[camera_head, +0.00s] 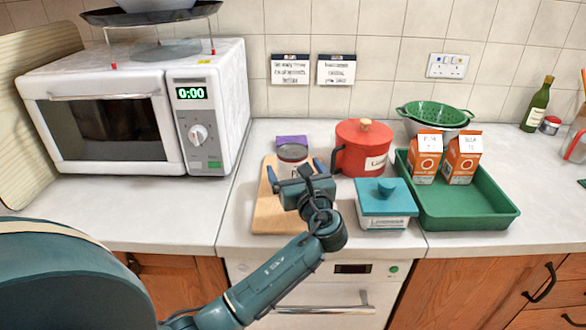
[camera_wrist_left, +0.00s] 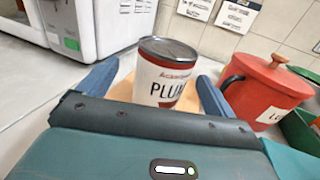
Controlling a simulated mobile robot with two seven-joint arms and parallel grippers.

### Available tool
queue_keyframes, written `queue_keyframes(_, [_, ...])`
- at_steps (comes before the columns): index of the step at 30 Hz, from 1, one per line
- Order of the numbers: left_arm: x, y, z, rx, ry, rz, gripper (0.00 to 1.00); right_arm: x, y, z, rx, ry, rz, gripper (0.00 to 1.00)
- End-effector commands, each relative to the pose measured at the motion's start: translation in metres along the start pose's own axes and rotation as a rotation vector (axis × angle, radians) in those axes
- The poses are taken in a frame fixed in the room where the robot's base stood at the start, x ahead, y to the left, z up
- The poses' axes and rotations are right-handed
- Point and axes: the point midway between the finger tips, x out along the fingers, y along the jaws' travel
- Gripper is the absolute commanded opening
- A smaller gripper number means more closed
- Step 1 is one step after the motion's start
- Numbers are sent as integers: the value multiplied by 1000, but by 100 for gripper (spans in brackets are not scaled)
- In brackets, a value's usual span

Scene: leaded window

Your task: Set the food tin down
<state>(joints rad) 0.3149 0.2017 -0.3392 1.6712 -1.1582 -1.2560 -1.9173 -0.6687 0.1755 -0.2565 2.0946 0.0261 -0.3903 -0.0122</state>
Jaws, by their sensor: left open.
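The food tin (camera_head: 292,154) has a grey metal lid and a white and red label reading "PLU…" in the left wrist view (camera_wrist_left: 165,80). It is upright over the wooden board (camera_head: 264,208), and its base is hidden behind my gripper. My left gripper (camera_head: 295,171) is open, with one blue finger to each side of the tin. In the left wrist view, the fingers (camera_wrist_left: 155,90) stand apart with the tin between and beyond them, and a gap shows on each side. My right gripper is in neither view.
A red canister (camera_head: 360,140) stands close to the right of the tin. A teal-lidded box (camera_head: 385,205) and a green tray (camera_head: 468,215) with two orange cartons (camera_head: 425,158) are farther right. A purple item (camera_head: 292,140) is behind the tin. A microwave (camera_head: 110,120) stands left.

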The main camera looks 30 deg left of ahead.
Motion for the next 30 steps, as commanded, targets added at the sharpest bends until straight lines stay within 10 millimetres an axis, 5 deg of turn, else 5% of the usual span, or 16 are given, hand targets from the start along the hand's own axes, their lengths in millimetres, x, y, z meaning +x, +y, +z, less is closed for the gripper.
queue_keyframes(13, [50,-5,-3,0,1,-1,91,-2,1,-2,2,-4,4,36])
queue_keyframes(23, [58,-5,-3,-2,2,-3,91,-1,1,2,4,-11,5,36])
queue_keyframes(30, [57,-5,-3,-2,2,-3,71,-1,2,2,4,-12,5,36])
